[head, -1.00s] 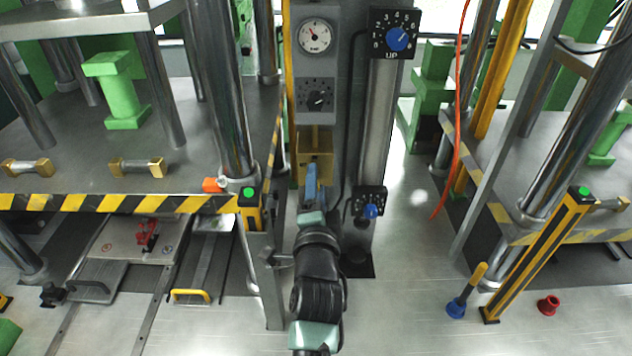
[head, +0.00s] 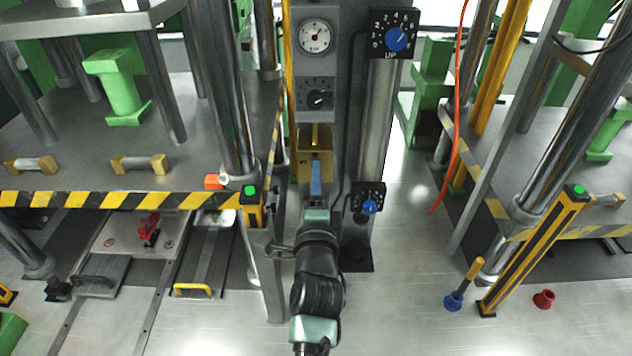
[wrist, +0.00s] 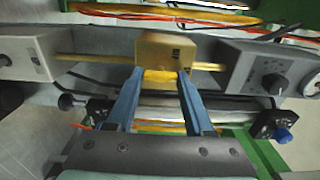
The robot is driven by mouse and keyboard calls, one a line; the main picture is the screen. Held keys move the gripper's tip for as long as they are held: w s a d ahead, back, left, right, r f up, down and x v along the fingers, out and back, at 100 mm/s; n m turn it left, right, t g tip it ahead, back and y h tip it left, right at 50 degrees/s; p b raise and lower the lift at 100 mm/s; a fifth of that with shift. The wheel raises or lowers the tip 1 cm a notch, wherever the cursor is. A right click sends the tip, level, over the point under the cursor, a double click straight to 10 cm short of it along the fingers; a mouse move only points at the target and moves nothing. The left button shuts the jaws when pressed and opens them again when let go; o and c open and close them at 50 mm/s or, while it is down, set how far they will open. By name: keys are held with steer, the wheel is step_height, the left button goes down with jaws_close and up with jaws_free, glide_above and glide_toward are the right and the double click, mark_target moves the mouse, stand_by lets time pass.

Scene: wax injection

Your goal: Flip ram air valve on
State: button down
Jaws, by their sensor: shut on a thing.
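The ram air valve is a yellow block (head: 304,170) on the grey column, with a thin yellow pipe running into it. In the wrist view the block (wrist: 165,48) sits just ahead of my fingertips. Its bright yellow lever (wrist: 160,79) lies between the two blue fingers. My gripper (wrist: 161,76) is shut on this lever. In the head view my gripper (head: 316,162) reaches up to the block from below, and its fingers hide the lever. The lever's exact angle is hard to tell.
A round gauge (head: 315,37) and a black-knobbed panel (head: 317,97) are above the valve. Blue-knob dials (head: 397,40) and (head: 369,206) sit to the right. The striped press table (head: 120,201) stands close left. Open floor (head: 408,260) lies right of the column.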

steer(key=shift+c, duration=1.4)
jaws_free()
steer(key=shift+s, duration=0.15)
steer(key=s+b, duration=0.3)
steer(key=s, duration=0.9)
steer(key=shift+s, duration=0.4)
